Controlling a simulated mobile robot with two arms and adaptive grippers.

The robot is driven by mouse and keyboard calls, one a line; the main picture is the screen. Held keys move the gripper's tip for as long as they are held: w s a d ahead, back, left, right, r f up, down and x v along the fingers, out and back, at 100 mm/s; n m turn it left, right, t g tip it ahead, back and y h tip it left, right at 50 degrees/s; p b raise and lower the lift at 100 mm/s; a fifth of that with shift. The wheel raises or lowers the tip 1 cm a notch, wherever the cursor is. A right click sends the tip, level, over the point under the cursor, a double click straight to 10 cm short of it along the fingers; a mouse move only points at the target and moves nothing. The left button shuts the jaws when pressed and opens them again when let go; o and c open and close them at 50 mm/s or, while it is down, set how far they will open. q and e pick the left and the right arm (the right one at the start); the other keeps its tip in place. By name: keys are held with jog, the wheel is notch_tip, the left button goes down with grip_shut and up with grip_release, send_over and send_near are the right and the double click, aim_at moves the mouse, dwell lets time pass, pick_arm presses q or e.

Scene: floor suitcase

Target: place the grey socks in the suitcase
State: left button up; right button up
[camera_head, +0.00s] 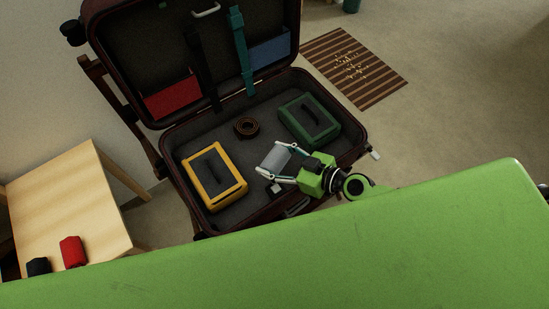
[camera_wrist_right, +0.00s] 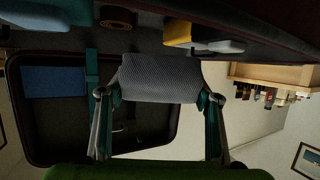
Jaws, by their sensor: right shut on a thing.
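The grey socks (camera_head: 274,160) are a rolled bundle held between the fingers of my right gripper (camera_head: 278,160), over the front part of the open suitcase (camera_head: 211,140). In the right wrist view the ribbed grey socks (camera_wrist_right: 158,78) are pinched between both fingers and look clear of the suitcase floor. The suitcase holds a yellow pouch (camera_head: 238,190) at the left, a green pouch (camera_head: 298,125) at the right and a coiled brown belt (camera_head: 246,127) towards the back. My left gripper is not in view.
A wooden table (camera_head: 65,195) at the left bears a red roll (camera_head: 73,252) and a dark roll (camera_head: 38,267). The upright lid holds red (camera_head: 173,98) and blue (camera_head: 270,50) flat items. A striped mat (camera_head: 354,68) lies on the floor behind right.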

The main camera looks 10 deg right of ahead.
jog(key=shift+f+b, duration=0.45)
jog(key=shift+f, duration=0.1)
jog(key=o, duration=1)
jog(key=shift+o, duration=0.2)
jog(key=shift+r, duration=0.2)
